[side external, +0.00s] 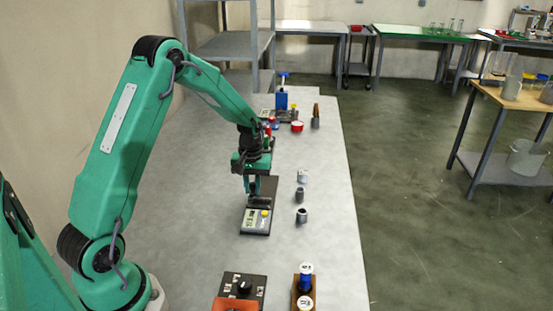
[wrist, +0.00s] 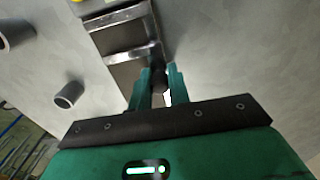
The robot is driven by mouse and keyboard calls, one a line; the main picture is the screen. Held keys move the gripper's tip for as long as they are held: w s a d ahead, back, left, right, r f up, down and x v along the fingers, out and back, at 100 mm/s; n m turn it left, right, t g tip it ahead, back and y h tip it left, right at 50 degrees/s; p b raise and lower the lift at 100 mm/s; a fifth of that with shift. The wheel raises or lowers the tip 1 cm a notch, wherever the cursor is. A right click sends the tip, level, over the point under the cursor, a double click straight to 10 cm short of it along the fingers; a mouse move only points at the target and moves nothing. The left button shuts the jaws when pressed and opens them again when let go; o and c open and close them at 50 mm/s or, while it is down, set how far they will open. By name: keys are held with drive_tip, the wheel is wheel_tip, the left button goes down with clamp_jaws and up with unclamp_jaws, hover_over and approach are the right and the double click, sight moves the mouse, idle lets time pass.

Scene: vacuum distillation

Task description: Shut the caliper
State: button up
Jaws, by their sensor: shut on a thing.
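The caliper (side external: 257,220) lies flat on the grey table, a dark body with a pale display and a yellow button at its near end. In the wrist view the caliper (wrist: 125,35) shows two bright metal jaws across its dark beam, with a gap between them. My gripper (side external: 251,191) is down at the caliper's far part. In the wrist view my gripper (wrist: 160,72) has its green fingers close together at the metal jaw nearer to me, shut on a dark part of the caliper. The fingers partly hide the held part.
Several small grey fittings (side external: 300,195) stand right of the caliper. A blue device (side external: 281,99) and red dish (side external: 297,127) stand farther back. The table left of the caliper is clear.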

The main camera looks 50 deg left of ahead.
sight(251, 198)
drive_tip(key=shift+s+d, duration=0.95)
drive_tip(key=shift+d, duration=0.05)
idle(0.8)
drive_tip(key=o, duration=0.8)
drive_tip(key=shift+o, duration=0.2)
drive_tip(key=shift+r, duration=3.45)
drive_tip(key=shift+r, duration=0.1)
